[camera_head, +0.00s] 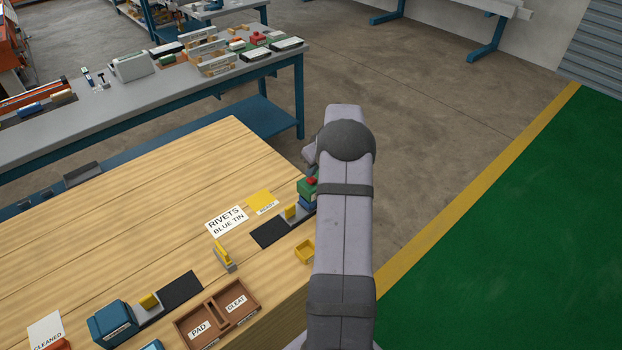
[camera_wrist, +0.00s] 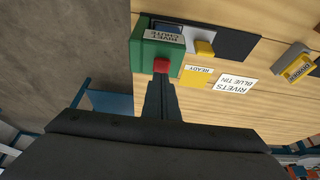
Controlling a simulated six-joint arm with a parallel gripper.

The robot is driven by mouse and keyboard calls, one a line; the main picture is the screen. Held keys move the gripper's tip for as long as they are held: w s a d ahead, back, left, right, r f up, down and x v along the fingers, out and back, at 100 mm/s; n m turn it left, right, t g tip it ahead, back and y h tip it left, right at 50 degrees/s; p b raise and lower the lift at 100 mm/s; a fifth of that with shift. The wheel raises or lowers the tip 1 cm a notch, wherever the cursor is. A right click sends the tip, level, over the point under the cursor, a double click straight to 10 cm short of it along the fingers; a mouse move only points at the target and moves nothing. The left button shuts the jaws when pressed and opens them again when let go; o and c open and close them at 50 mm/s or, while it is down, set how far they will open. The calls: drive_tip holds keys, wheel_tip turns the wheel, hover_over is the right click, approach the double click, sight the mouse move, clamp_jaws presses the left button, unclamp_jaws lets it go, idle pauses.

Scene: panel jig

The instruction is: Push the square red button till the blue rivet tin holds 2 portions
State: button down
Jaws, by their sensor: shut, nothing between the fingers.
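The square red button (camera_wrist: 161,65) sits on a green box (camera_wrist: 150,54) labelled RIVETS CHUTE. In the head view the button (camera_head: 312,181) shows just left of my arm. My gripper (camera_wrist: 160,88) is shut and empty, its tips close to the button in the wrist view; I cannot tell whether they touch. My arm hides the gripper in the head view. A blue part (camera_wrist: 168,29) adjoins the green box. A white card (camera_head: 226,220) reads RIVETS BLUE TIN. I cannot make out the blue rivet tin for certain, nor any contents.
A yellow READY square (camera_head: 262,201) lies beside the card. A yellow lever (camera_wrist: 205,48) and dark mat (camera_wrist: 236,43) are near the green box. A brown divided tray (camera_head: 216,314), a blue box (camera_head: 111,322) and a yellow bin (camera_head: 304,251) stand nearer. The wooden bench's middle is clear.

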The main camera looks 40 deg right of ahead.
drive_tip(key=shift+f+b, duration=0.75)
drive_tip(key=shift+f, duration=0.1)
idle(0.3)
drive_tip(key=shift+r, duration=0.15)
drive_tip(key=shift+r+p, duration=0.95)
drive_tip(key=shift+r, duration=1)
wheel_tip(320, 180, up, 4)
drive_tip(key=p, duration=0.3)
drive_tip(key=shift+f+b, duration=2)
drive_tip(key=shift+f, duration=1.3)
